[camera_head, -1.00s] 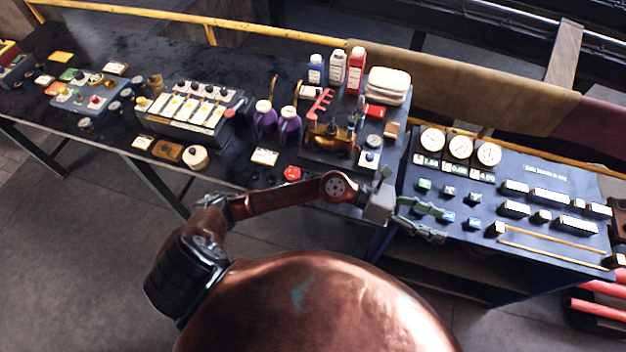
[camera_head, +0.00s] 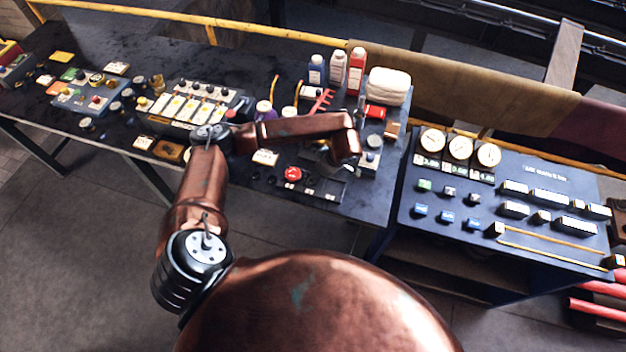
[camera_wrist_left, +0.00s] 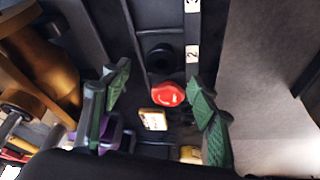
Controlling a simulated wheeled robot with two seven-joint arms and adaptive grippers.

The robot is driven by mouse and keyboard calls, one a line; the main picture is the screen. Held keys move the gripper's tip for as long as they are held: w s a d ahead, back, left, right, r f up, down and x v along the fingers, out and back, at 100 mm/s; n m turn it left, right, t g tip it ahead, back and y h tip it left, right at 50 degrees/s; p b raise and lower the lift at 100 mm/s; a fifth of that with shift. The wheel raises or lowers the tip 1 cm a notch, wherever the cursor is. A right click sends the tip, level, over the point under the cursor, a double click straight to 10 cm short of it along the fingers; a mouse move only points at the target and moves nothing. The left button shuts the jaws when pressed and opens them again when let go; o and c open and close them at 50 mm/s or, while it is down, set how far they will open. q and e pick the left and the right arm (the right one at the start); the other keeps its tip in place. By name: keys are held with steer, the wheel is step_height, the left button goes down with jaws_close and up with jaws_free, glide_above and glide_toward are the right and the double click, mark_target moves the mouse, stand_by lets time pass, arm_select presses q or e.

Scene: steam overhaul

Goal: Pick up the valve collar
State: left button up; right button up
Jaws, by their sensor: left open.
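In the left wrist view, my left gripper (camera_wrist_left: 160,98) is open and empty, its two green-padded fingers spread wide. Beyond the fingers is a round red knob (camera_wrist_left: 167,94). A dark round part (camera_wrist_left: 163,58) with a hole-like centre lies in a dark frame above it; I cannot tell for sure whether this is the valve collar. A brass valve body (camera_wrist_left: 42,65) stands at the left. In the head view, my left forearm covers much of the valve area and hides the gripper's fingertips. The red knob (camera_head: 293,173) shows there near the bench's front edge. My right gripper is not in view.
Bottles (camera_head: 337,68), a red rack (camera_head: 321,101) and folded white cloths (camera_head: 387,86) stand behind my arm on the dark bench (camera_head: 250,185). A gauge console (camera_head: 520,235) is at the right.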

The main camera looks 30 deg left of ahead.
arm_select(q)
steer(key=x, duration=0.2)
steer(key=p+x, duration=0.1)
steer(key=x, duration=0.1)
steer(key=shift+s+d+f, duration=0.1)
steer(key=shift+f, duration=0.35)
steer(key=shift+c, duration=0.6)
steer(key=c, duration=1.3)
